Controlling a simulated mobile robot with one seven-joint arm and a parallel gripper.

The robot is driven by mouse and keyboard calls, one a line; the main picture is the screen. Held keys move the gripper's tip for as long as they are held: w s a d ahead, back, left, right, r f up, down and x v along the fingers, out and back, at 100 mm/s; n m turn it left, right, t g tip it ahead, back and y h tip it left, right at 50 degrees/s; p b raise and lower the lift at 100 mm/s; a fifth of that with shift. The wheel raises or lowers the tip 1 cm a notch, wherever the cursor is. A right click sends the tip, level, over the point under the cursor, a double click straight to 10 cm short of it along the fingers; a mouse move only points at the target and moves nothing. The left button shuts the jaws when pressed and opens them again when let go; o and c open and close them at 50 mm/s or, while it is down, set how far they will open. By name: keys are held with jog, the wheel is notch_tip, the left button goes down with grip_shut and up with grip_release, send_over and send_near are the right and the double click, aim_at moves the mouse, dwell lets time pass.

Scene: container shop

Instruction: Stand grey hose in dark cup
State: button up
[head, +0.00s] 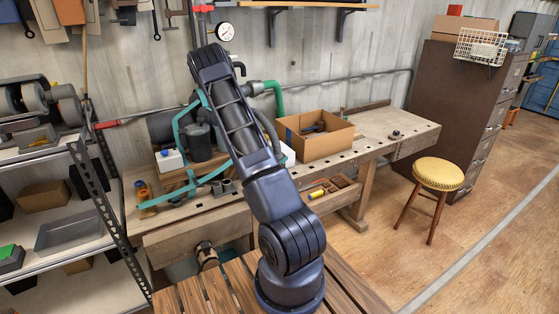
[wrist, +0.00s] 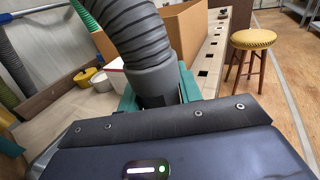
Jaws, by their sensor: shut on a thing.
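The grey hose (wrist: 150,45) is ribbed and ends in a smooth grey cuff. In the wrist view it rises from between the teal fingers of my gripper (wrist: 158,96), which is shut on its lower end. In the head view a curved part of the grey hose (head: 267,128) shows just right of my arm, above the workbench; my arm hides the gripper there. A dark upright cylinder (head: 200,143) stands on the bench left of my arm, and small dark cup-like pieces (head: 222,187) lie nearer the front. I cannot tell which is the dark cup.
A cardboard box (head: 314,135) stands on the workbench (head: 385,130) right of my arm. A green hose (head: 274,92) hangs behind. A white box (head: 169,160) and an orange bottle (head: 143,191) are at the left. The bench's right end is mostly clear. A yellow stool (head: 438,174) stands right.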

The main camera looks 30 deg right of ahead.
jog(key=shift+f, duration=1.4)
dwell(1.3)
jog(key=o, duration=1.2)
jog(key=shift+r, duration=0.1)
notch_tip(320, 180, up, 20)
jog(key=shift+f, duration=0.1)
dwell(0.4)
dwell(0.3)
